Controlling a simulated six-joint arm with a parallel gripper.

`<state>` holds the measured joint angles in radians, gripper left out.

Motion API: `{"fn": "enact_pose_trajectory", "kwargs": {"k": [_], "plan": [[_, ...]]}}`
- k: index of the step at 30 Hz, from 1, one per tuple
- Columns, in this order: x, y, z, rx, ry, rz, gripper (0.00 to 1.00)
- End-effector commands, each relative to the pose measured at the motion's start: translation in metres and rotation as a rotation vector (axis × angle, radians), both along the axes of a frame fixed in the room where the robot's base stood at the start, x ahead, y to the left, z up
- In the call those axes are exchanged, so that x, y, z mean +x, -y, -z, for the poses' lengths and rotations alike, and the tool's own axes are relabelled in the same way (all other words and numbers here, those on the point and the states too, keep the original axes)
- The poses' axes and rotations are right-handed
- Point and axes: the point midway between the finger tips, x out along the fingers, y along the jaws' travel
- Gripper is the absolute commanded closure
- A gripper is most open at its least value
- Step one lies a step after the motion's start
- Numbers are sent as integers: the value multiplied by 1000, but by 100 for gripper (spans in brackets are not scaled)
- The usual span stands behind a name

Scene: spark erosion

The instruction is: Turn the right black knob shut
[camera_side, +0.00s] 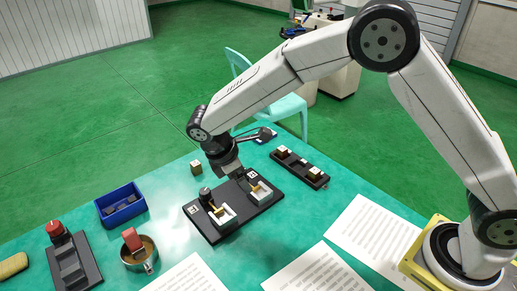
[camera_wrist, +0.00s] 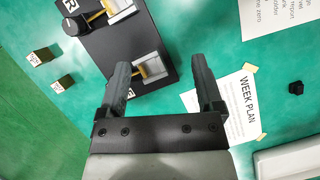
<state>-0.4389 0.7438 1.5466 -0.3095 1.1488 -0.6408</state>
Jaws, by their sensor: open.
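A black base plate (camera_side: 215,231) lies on the table with two white-and-brass fixtures, the left one (camera_side: 222,215) and the right one (camera_side: 260,191). A black knob (camera_side: 205,194) stands upright by the left fixture. My gripper (camera_side: 236,174) is low over the plate's far right part, beside the right fixture. The right black knob cannot be made out in the side view, where my gripper covers that spot. In the wrist view my gripper (camera_wrist: 160,65) has its fingers wide apart. One black knob (camera_wrist: 74,25) shows there, left of the fingers. I cannot tell whether a finger touches anything.
A blue bin (camera_side: 121,205), a metal cup (camera_side: 139,253) with a red item, and a black stand with a red knob (camera_side: 57,233) are at left. A black block rack (camera_side: 300,170) is behind right. Paper sheets (camera_side: 318,270) lie in front. A small block (camera_side: 196,167) stands behind the plate.

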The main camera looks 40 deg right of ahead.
Motion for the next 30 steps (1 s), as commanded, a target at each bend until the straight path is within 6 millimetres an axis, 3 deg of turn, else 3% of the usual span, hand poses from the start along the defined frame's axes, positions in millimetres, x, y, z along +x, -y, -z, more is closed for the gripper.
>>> {"fn": "enact_pose_trajectory", "kwargs": {"k": [8, 14, 24, 30], "plan": [[5, -2, 8, 61, -14, 2, 15], [21, -9, 25, 234, -28, 0, 15], [83, -13, 52, 605, 101, -4, 15], [113, -6, 58, 715, 207, 0, 15]]}}
